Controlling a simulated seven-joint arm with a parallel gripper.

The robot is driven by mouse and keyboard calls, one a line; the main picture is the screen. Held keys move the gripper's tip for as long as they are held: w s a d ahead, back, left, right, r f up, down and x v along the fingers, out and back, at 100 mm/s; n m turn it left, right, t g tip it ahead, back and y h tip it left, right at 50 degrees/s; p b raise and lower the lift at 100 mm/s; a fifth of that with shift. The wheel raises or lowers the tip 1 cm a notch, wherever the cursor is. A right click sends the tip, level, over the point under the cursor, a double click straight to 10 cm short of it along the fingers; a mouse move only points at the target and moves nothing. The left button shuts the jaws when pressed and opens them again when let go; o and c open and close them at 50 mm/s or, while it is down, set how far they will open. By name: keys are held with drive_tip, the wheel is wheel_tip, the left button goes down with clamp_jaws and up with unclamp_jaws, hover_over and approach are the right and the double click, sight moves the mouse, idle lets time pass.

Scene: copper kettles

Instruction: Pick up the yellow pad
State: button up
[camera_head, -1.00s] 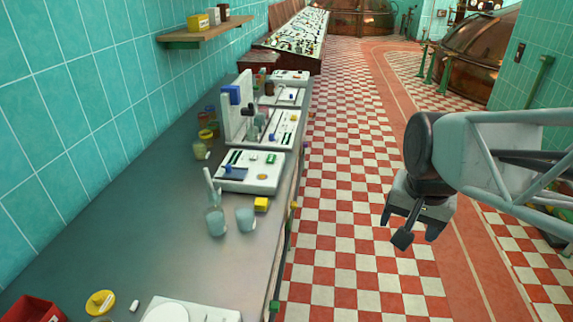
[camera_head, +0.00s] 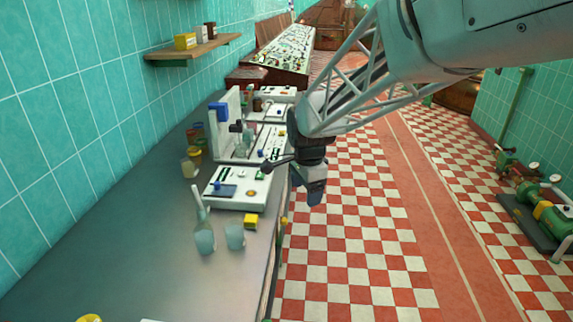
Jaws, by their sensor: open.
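A small yellow pad (camera_head: 251,222) lies on the grey worktop near its right edge, just in front of a white instrument panel. My gripper (camera_head: 293,181) is open and empty. It hangs in the air up and to the right of the pad in the picture, over or near the bench edge. One dark finger points left across the white panel and the other points down. The gripper is apart from the pad.
A glass bottle (camera_head: 204,232) and a cloudy beaker (camera_head: 235,236) stand left of the pad. The white panel (camera_head: 238,188) and jars (camera_head: 191,165) are behind it. The worktop (camera_head: 130,265) in front is mostly clear. A wall shelf (camera_head: 190,51) holds small boxes.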

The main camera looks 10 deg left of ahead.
drive_tip(key=w+a+f+m, duration=0.3)
drive_tip(key=w+a+f, duration=0.2)
drive_tip(key=a, duration=0.3)
drive_tip(key=m+g, duration=0.1)
drive_tip(key=m, duration=0.2)
hover_over(251, 218)
drive_tip(key=f, duration=0.7)
drive_tip(key=shift+s+a+f, duration=0.2)
drive_tip(key=shift+a+f, duration=0.1)
drive_tip(key=shift+f, duration=0.05)
drive_tip(key=shift+f, duration=1.3)
drive_tip(key=shift+w+d+f, duration=0.1)
drive_tip(key=shift+d+f, duration=0.05)
drive_tip(key=shift+f, duration=1.15)
drive_tip(key=shift+w+d+f, duration=0.1)
drive_tip(key=shift+f, duration=1.2)
drive_tip(key=c, duration=1)
